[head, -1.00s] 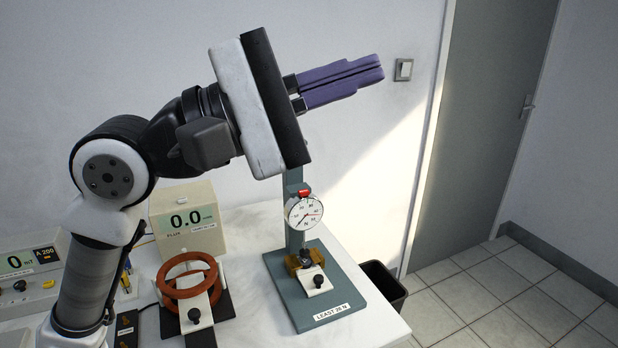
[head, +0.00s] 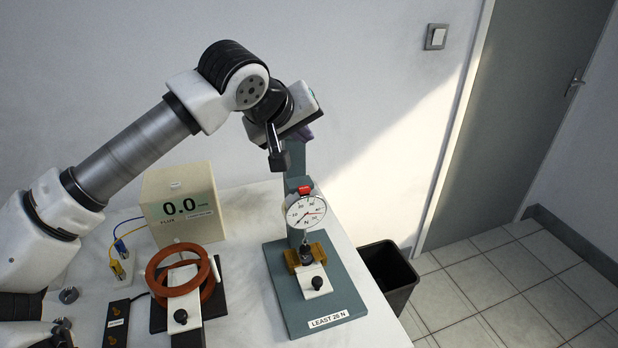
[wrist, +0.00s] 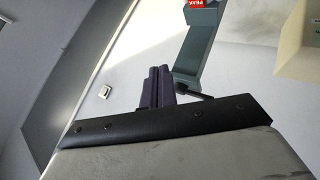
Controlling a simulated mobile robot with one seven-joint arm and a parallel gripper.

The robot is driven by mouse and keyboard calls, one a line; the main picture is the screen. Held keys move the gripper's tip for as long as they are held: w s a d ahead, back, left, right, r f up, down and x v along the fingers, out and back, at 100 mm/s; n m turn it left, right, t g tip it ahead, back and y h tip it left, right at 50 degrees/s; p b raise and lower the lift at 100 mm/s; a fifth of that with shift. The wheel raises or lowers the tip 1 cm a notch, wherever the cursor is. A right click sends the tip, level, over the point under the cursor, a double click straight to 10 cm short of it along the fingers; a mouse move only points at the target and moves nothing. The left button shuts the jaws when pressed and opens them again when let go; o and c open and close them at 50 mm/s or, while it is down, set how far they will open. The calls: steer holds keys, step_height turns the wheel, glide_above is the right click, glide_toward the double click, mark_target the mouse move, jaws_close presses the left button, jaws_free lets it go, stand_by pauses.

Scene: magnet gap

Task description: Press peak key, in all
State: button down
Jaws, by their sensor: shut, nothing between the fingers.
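The force gauge (head: 306,213) has a round white dial and hangs on a grey-green stand (head: 294,172) on the table. A small red key (head: 304,190) sits at the top of its dial. A red patch with white lettering (wrist: 196,4) shows at the top edge of the wrist view; its wording is not clear. My gripper has purple fingers, shut and empty, side by side in the wrist view (wrist: 159,72). In the head view the hand is by the top of the stand, above the gauge, and mostly hides the fingers. Whether they touch the stand I cannot tell.
A flux meter (head: 180,209) reading 0.0 stands left of the stand, with red coils (head: 160,272) in front of it. A plate labelled LEAST 25 N (head: 327,319) is on the stand's base. A dark bin (head: 388,268) stands beyond the table's right edge.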

steer(key=shift+a, duration=0.2)
steer(key=b, duration=0.4)
glide_above(302, 191)
step_height(302, 191, down, 8)
steer(key=shift+r, duration=0.2)
steer(key=shift+f+b, duration=0.65)
steer(key=shift+b, duration=0.05)
steer(key=shift+f, duration=0.1)
stand_by(1.4)
steer(key=shift+f+b, duration=0.35)
steer(key=shift+b, duration=0.35)
